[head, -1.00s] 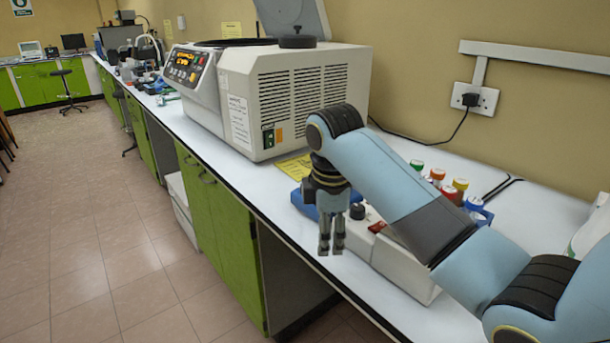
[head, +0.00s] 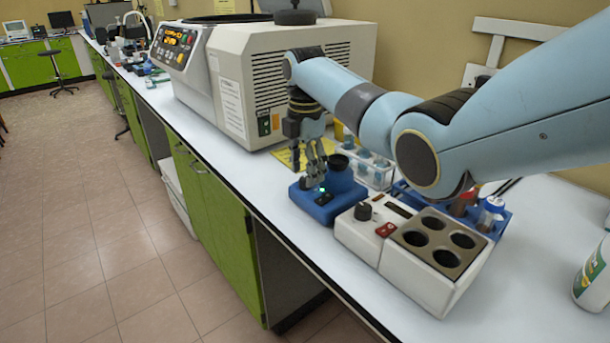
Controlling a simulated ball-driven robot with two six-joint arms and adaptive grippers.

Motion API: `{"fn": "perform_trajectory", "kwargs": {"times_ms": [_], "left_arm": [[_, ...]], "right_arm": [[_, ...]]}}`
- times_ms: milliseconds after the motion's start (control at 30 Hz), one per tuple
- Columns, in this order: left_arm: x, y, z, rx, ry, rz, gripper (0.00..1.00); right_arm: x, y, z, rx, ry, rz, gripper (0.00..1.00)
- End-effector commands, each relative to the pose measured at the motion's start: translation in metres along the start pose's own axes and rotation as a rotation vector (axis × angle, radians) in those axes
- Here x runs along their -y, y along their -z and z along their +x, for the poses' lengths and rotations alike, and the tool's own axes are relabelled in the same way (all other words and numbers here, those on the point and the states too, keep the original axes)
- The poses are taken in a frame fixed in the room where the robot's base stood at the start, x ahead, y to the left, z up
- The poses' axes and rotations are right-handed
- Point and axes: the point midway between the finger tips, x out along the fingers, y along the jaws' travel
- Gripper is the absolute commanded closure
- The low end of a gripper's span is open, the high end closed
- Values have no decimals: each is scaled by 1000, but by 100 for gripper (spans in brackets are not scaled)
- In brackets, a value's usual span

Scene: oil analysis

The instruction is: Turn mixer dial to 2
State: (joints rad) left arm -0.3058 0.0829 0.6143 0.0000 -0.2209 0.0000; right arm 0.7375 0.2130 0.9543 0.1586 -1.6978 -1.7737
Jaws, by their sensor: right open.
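The blue mixer (head: 322,211) stands on the white bench, with a round dark cup on its raised back part. A small green light and a small black part show on its front. My right gripper (head: 313,182) is open and points down, with its fingertips at the mixer's front left top. My left gripper is not in view.
A white heating block (head: 428,287) with a black knob and round wells stands right of the mixer. Behind are a clear tube rack (head: 377,178) and a blue rack (head: 501,226). A large centrifuge (head: 230,110) stands to the left. A white bottle (head: 594,277) is at far right.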

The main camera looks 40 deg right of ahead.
Motion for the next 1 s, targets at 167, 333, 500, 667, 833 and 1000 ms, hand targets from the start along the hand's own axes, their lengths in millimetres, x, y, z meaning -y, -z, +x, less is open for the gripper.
{"fn": "perform_trajectory", "kwargs": {"times_ms": [167,333,500,667,833,1000], "left_arm": [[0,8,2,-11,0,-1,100],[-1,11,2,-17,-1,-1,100],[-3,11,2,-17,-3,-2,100],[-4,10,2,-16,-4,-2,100],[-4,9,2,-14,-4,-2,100],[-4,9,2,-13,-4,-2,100]], "right_arm": [[0,0,18,0,-1,0,49],[0,0,21,0,-1,0,49],[0,0,21,0,-1,0,52],[0,0,21,0,-1,1,73],[0,0,21,0,-1,1,95],[0,0,21,0,-1,2,100]]}}
